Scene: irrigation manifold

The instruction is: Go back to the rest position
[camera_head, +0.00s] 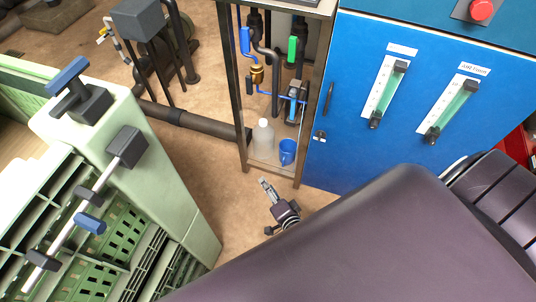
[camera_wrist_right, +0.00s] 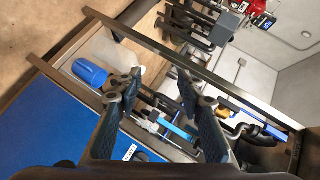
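My right gripper (camera_head: 265,183) is low in front of the manifold cabinet (camera_head: 241,110) in the head view, apart from it. In the right wrist view its two fingers stand apart (camera_wrist_right: 158,85), with nothing held between them. The cabinet holds dark pipes, a valve with a blue handle (camera_head: 245,40) and one with a green handle (camera_head: 292,49). A whitish bottle (camera_head: 263,140) and a blue cup (camera_head: 287,151) stand on its bottom shelf. The cup (camera_wrist_right: 90,73) also shows in the right wrist view. My left gripper is out of view.
A blue panel (camera_head: 345,150) with two flow gauges and a red button (camera_head: 482,10) stands right of the cabinet. A pale green machine (camera_head: 165,175) with clamps and handles fills the left. Dark pipes (camera_head: 190,120) run behind. Brown floor (camera_head: 228,195) is open between machine and cabinet.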

